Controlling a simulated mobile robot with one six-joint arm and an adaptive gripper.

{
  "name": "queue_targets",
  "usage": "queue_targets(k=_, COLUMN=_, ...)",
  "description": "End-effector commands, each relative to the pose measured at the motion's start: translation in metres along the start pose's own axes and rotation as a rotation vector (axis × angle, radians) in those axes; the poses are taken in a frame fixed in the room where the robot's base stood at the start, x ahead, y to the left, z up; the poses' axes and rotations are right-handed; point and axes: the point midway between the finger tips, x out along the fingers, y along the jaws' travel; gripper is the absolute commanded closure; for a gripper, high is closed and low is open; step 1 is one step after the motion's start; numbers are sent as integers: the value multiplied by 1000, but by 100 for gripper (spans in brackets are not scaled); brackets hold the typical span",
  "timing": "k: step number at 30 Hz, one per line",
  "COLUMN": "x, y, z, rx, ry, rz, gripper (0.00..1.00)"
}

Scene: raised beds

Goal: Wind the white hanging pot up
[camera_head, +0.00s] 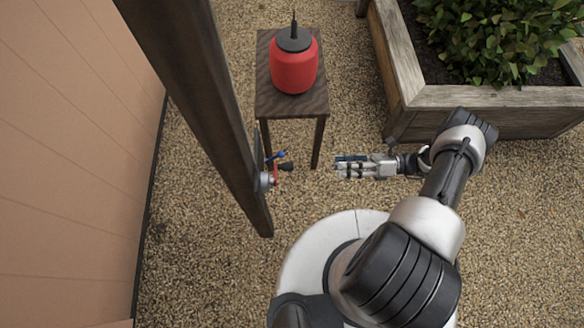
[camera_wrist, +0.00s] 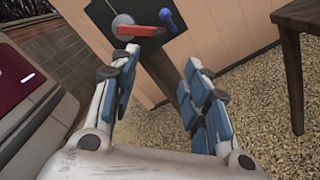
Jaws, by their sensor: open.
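No white hanging pot shows in either view. A winch (camera_head: 265,180) is fixed low on a dark post (camera_head: 222,110). It has a red crank (camera_head: 276,174) with a black knob (camera_head: 287,167), and a blue lever (camera_head: 276,156) beside it. In the wrist view the red crank (camera_wrist: 138,31) and the blue lever (camera_wrist: 168,16) lie beyond the fingertips, near the top. My gripper (camera_head: 340,168) is open and empty, to the right of the crank with a clear gap. Its blue-padded fingers (camera_wrist: 160,72) stand apart in the wrist view.
A small dark wooden table (camera_head: 290,106) with a red canister (camera_head: 294,66) stands behind the gap. A wooden raised bed (camera_head: 490,97) with a leafy shrub (camera_head: 495,35) is at upper right. A tan wall (camera_head: 75,150) runs along the left. Gravel lies between.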

Motion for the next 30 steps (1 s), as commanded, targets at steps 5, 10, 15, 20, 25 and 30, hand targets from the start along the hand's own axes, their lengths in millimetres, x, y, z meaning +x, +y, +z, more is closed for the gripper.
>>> queue_targets(k=5, x=18, y=1, z=3, rx=3, ry=-10, rz=6, gripper=57)
queue_targets(k=10, x=53, y=2, z=3, rx=4, ry=-7, rz=6, gripper=57)
queue_targets(k=15, x=91, y=2, z=2, rx=3, ry=-4, rz=6, gripper=57)
queue_targets(k=20, x=125, y=1, z=2, rx=3, ry=-4, rz=5, gripper=57)
queue_targets(k=25, x=154, y=2, z=2, rx=2, ry=-4, rz=6, gripper=57)
queue_targets(k=30, x=169, y=1, z=3, rx=1, ry=-6, rz=3, gripper=57)
